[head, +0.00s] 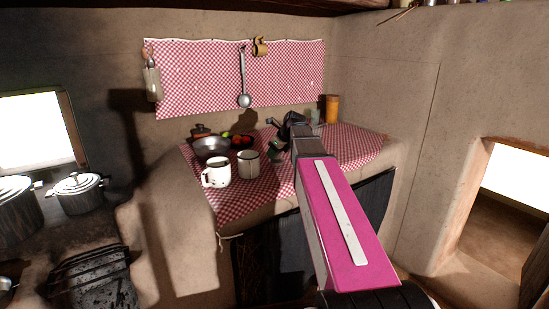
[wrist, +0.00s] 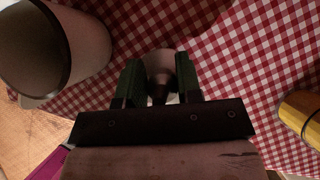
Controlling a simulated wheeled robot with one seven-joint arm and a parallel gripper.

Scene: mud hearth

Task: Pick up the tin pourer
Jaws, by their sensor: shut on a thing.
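In the wrist view my gripper (wrist: 160,84) has its two green-padded fingers closed on a small grey metal piece, the tin pourer (wrist: 158,62), with a round pale top and a darker narrow cone. It sits between the fingers over the red checked cloth. The pourer is mostly hidden there by the gripper. I cannot tell whether it touches the cloth.
A pale mug (head: 248,163) stands left of my gripper, with a white mug (head: 216,174) and a metal bowl (head: 211,148) further left. An orange canister (head: 332,109) stands at the back right. A ladle (head: 244,80) hangs on the wall. Cloth (head: 362,146) is clear at right.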

